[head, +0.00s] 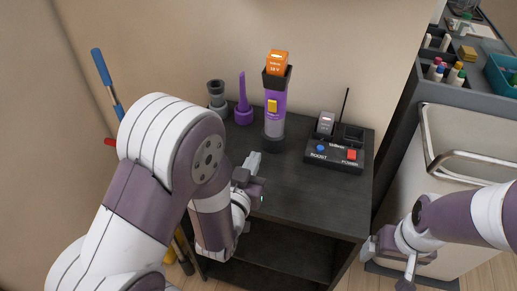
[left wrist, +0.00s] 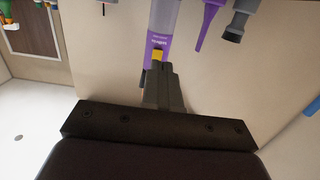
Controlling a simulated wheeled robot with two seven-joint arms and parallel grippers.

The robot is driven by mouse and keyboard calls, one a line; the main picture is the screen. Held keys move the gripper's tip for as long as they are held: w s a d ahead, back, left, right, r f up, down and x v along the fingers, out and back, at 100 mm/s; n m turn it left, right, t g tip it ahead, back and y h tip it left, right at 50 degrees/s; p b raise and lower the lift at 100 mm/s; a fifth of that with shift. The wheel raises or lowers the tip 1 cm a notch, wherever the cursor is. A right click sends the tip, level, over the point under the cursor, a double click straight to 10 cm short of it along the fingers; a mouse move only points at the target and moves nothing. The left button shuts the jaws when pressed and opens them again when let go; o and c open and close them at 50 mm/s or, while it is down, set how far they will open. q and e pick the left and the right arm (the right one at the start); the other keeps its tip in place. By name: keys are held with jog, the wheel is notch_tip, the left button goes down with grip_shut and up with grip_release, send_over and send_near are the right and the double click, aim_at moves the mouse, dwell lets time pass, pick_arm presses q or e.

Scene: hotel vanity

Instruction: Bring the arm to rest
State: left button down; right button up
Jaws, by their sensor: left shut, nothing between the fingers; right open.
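My left gripper (head: 252,172) is over the left front part of the small dark cabinet (head: 310,190), in front of the purple handheld vacuum. In the left wrist view its fingers (left wrist: 164,82) are closed together with nothing between them. The vacuum (head: 274,115) stands upright with an orange battery (head: 278,62) on top; its purple body (left wrist: 162,35) also shows in the left wrist view, beyond the fingertips. My right gripper (head: 391,258) is open and empty at the lower right, off the cabinet's right side.
A purple nozzle (head: 243,105) and a grey nozzle (head: 216,95) stand left of the vacuum. A black charger (head: 333,150) with a grey battery (head: 326,122) sits at the right. A grey cart (head: 455,170) stands right of the cabinet. A blue-handled pole (head: 101,70) leans at the left.

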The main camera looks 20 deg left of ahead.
pick_arm(q)
jog(key=shift+s+f, duration=0.1)
jog(key=shift+s, duration=0.15)
jog(key=shift+s, duration=0.1)
jog(key=s+a+g+y+p, duration=0.1)
jog(key=s+a+g+p, duration=0.3)
jog(key=s+g, duration=0.7)
jog(key=g+p, duration=0.1)
jog(key=g, duration=0.3)
jog(key=shift+f+g, duration=0.3)
jog(key=shift+g, duration=0.1)
jog(key=shift+s, duration=0.1)
